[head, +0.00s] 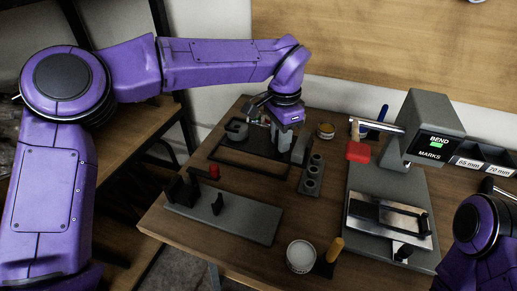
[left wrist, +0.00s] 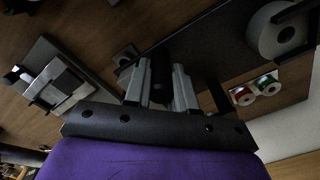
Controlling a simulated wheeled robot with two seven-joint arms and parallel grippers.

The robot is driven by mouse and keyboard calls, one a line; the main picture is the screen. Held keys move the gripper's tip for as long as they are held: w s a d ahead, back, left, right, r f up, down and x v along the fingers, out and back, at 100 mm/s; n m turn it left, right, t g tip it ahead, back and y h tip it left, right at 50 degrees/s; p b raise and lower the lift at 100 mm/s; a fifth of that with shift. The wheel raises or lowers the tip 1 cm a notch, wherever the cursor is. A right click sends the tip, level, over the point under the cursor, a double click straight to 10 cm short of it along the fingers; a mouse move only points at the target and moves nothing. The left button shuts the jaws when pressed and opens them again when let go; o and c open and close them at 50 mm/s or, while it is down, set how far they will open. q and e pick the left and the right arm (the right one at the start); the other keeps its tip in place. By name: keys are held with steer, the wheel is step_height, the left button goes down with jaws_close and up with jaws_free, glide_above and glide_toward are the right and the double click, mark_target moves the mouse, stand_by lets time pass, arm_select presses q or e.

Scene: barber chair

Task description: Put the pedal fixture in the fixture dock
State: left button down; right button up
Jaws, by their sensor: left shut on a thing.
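My left gripper (head: 287,143) reaches down at the back of the table and is shut on a dark upright post (left wrist: 160,75), seen between its two grey fingers in the left wrist view. The post appears to belong to a dark plate (head: 262,143) that carries a grey roll-like part (head: 237,130). This may be the pedal fixture, but I cannot tell for certain. A black rectangular outline (head: 240,168) lies just in front of it and may be the fixture dock. Fingers hide part of the post. My right gripper is out of view; only my right arm shows at the lower right.
A grey plate with black blocks and a red knob (head: 222,218) lies at front left. A grey block with round holes (head: 311,178) stands right of the gripper. A grey machine with a screen (head: 432,128) fills the right. A white-topped jar (head: 300,256) stands in front.

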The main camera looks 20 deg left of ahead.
mark_target(264, 141)
arm_select(q)
steer(key=shift+w+a+f+p, duration=0.15)
steer(key=shift+w+a+p, duration=0.1)
steer(key=shift+w+a, duration=0.3)
steer(key=shift+w+a+f+p, duration=0.2)
steer(key=shift+w+a, duration=0.1)
steer(key=shift+a, duration=0.35)
steer(key=a+f, duration=0.1)
steer(key=w+a+f, duration=0.1)
steer(key=f, duration=0.1)
steer(key=w+f+b, duration=0.1)
steer(key=f, duration=0.1)
steer(key=shift+w+a+f, duration=0.15)
steer(key=shift+a+f, duration=0.05)
steer(key=shift+a, duration=0.2)
steer(key=f, duration=0.1)
steer(key=f+b, duration=0.2)
steer(key=f, duration=0.1)
steer(key=shift+w+a, duration=0.1)
steer(key=shift+a, duration=0.25)
steer(key=shift+r, duration=0.1)
steer(key=c, duration=1.3)
jaws_free()
steer(key=o, duration=0.4)
steer(key=shift+f, duration=0.2)
steer(key=shift+c, duration=0.2)
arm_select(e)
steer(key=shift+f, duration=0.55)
arm_select(q)
steer(key=shift+r, duration=0.15)
